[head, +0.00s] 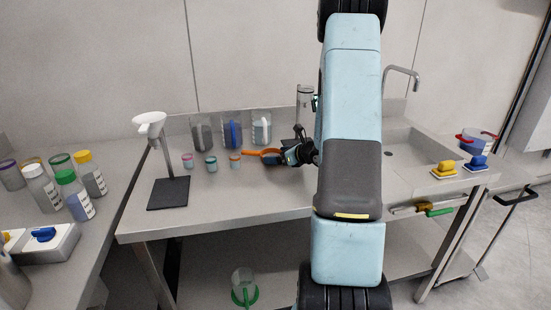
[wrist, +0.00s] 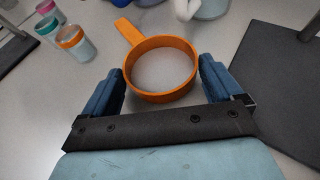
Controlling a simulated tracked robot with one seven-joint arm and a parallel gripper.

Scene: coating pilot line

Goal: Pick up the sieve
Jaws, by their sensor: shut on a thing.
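The sieve (wrist: 160,41) has an orange ring, a pale mesh and a short orange handle; it also shows in the head view (head: 269,153) on or just above the steel bench. My gripper (wrist: 160,73) is shut on the sieve, with one blue finger against each side of the ring. The handle points away from my gripper, to the upper left in the wrist view. In the head view my gripper (head: 289,156) hides the right part of the ring. I cannot tell whether the sieve touches the bench.
Small banded cups (head: 211,163) stand left of the sieve, with several jugs (head: 232,130) behind. A stand with a white funnel (head: 149,124) is further left. A sink with a tap (head: 402,78) lies right of my arm. The bench front is clear.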

